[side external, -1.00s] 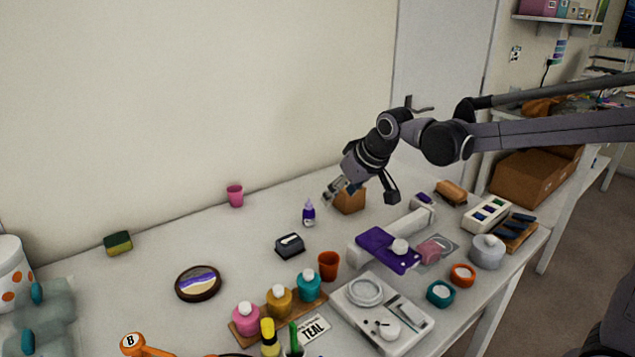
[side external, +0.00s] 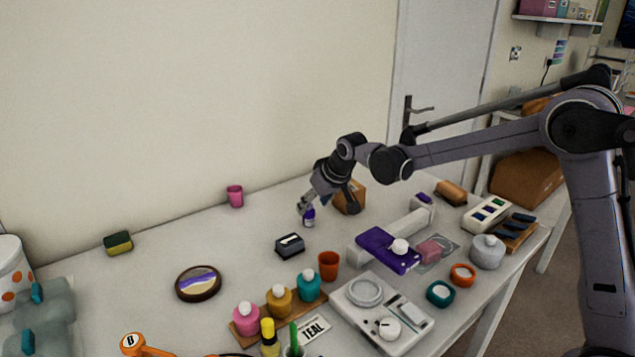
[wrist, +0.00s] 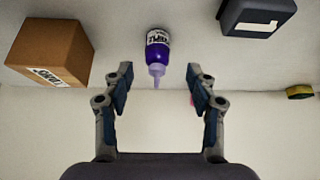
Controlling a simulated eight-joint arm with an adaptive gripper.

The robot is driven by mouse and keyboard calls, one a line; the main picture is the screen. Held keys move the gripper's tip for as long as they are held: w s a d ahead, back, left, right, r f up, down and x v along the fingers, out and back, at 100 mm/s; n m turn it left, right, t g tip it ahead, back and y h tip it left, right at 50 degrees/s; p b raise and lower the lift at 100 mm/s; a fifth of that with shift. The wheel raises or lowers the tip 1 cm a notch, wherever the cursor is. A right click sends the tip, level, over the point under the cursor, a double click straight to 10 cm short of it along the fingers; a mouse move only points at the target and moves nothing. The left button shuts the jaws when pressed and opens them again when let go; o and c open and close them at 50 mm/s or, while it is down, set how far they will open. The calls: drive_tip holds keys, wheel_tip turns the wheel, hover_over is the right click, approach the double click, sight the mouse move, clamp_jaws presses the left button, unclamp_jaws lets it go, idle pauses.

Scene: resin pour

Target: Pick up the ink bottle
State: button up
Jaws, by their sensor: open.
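The ink bottle (side external: 309,217) is small and purple, with a white label and a pale tapered nozzle. It stands on the white table, and its upper part is partly hidden by my gripper (side external: 304,206) in the side external view. In the wrist view the ink bottle (wrist: 158,52) appears upside down, its nozzle pointing down toward the gap between my fingers. My gripper (wrist: 160,82) is open and empty there, with one finger on either side of the nozzle's line. I cannot tell how far the fingertips are from the bottle.
A cardboard box (side external: 350,196) stands close beside the bottle, and a dark grey labelled block (side external: 290,245) lies in front of it. A pink cup (side external: 235,196) is by the wall. An orange cup (side external: 328,265) and a purple device (side external: 388,250) stand nearer.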

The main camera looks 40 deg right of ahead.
sight(311, 206)
drive_tip(key=shift+w+d+x, duration=0.1)
drive_tip(key=shift+x, duration=1.15)
drive_tip(key=shift+w+d+x, duration=0.1)
drive_tip(key=shift+w+x, duration=0.05)
drive_tip(key=shift+x, duration=1.1)
drive_tip(key=shift+r, duration=0.15)
clamp_jaws()
